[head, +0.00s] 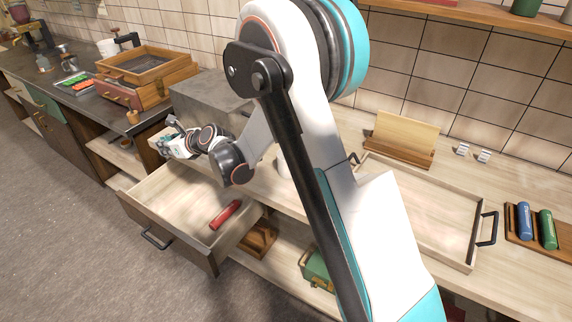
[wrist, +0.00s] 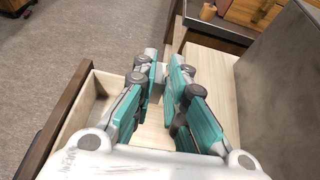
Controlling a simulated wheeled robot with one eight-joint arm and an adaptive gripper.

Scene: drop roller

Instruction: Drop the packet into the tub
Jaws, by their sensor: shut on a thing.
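My gripper (head: 172,140) is over the back left part of the open drawer, beside the grey block.
The open drawer (head: 165,205) holds a red roller (head: 225,214). A grey block (head: 212,105) stands behind my gripper. A wooden tray (head: 440,212) is on the counter at right, with blue (head: 524,221) and green (head: 547,229) rollers beyond it. The drawer floor is otherwise mostly bare.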

